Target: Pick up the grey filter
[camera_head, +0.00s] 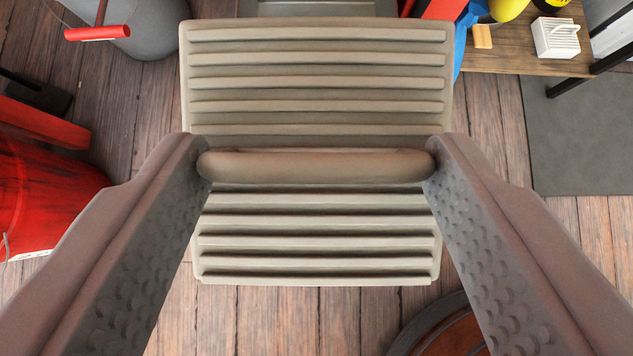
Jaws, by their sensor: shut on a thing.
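The grey filter (318,82) is a beige-grey ribbed block in the middle of the view, with rows of slats above and below a rounded crossbar. My gripper (317,166) reaches in from the lower left and lower right. Its two fingertips press on the ends of the crossbar, so it is shut on the filter. The fingers cover parts of the filter's left and right edges. I cannot tell whether the filter rests on something beneath it.
Plank floor (290,325) shows below. A red rounded container (45,195) stands at the left, with a grey rounded thing (140,30) above it. A wooden table (510,58) at upper right bears a white slatted box (556,38). A dark mat (590,130) lies at right.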

